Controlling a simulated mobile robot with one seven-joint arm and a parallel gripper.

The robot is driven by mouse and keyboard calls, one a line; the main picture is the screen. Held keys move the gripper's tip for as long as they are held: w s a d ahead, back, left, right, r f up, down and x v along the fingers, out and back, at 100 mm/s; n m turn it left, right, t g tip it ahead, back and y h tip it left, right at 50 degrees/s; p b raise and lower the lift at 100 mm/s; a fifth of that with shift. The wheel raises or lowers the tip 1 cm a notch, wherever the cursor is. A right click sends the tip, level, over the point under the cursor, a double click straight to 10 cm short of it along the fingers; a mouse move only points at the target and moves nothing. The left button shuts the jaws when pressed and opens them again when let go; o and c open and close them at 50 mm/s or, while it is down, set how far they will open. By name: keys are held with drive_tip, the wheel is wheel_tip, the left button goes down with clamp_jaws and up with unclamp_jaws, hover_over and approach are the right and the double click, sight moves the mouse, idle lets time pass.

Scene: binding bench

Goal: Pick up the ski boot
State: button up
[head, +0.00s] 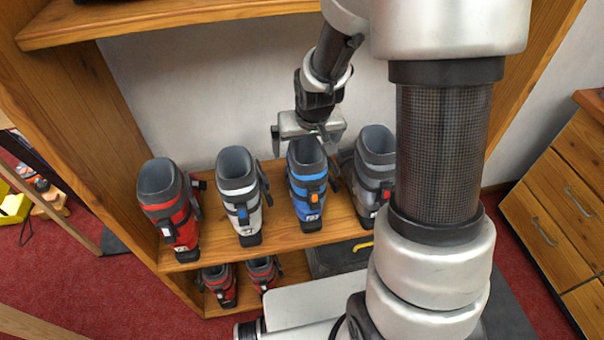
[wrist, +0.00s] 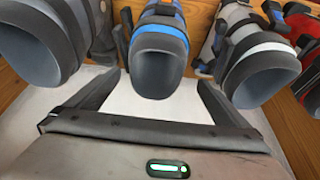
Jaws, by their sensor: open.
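Several ski boots stand upright in a row on a wooden shelf. In the head view these are a red boot (head: 172,207), a white-grey boot (head: 240,196), a blue boot (head: 306,188) and a grey boot (head: 373,172), which is partly hidden by my arm. My gripper (head: 308,148) is over the blue boot's top. In the wrist view my gripper (wrist: 160,92) is open, with one finger on each side of the blue boot's dark cuff (wrist: 160,70). Nothing is clamped. Whether the fingers touch the cuff I cannot tell.
The wooden shelf (head: 270,235) holds the row, with an upper shelf (head: 180,22) above. Smaller red boots (head: 218,284) stand on a lower level. A dark case with a yellow handle (head: 338,258) sits below. A wooden drawer cabinet (head: 560,190) stands at right.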

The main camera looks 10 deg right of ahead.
sight(304, 160)
drive_tip(key=shift+w+d+b+x, duration=0.1)
drive_tip(key=shift+d+b+x, duration=0.1)
drive_tip(key=shift+x, duration=1.5)
drive_tip(key=shift+w+d+b+x, duration=0.1)
drive_tip(key=shift+d+b+x, duration=0.1)
drive_tip(key=shift+x, duration=1.55)
drive_tip(key=shift+r, duration=0.15)
drive_tip(key=shift+f+b, duration=0.3)
drive_tip(key=c, duration=2.2)
drive_tip(key=shift+r, duration=0.1)
